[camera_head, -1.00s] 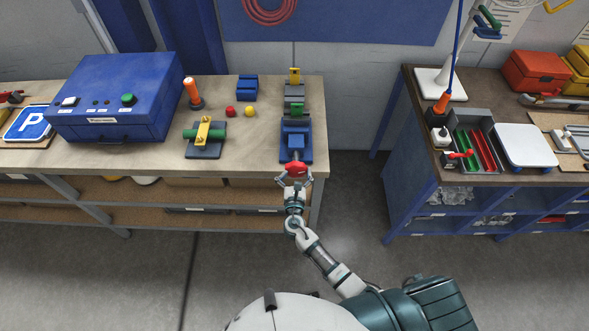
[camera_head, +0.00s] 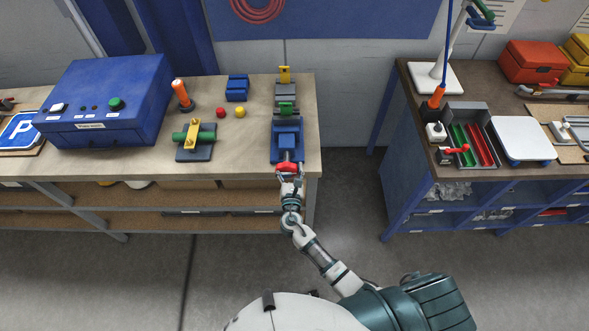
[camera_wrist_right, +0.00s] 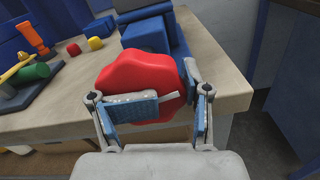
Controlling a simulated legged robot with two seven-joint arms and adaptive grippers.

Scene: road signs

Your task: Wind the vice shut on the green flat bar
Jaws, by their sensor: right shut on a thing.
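The blue vice (camera_head: 287,146) stands at the right end of the left bench, its screw end towards me. The green flat bar (camera_head: 286,106) sits across it between the blue front part and the grey rear part. I cannot tell if both jaws touch it. The lobed red handwheel (camera_head: 286,168) is at the near end, over the bench's front edge. It fills the middle of the right wrist view (camera_wrist_right: 140,78). My right gripper (camera_head: 289,176) is shut on the handwheel, its blue finger pads (camera_wrist_right: 170,110) against it. My left gripper is not in view.
A floor gap separates the right bench (camera_head: 437,160).

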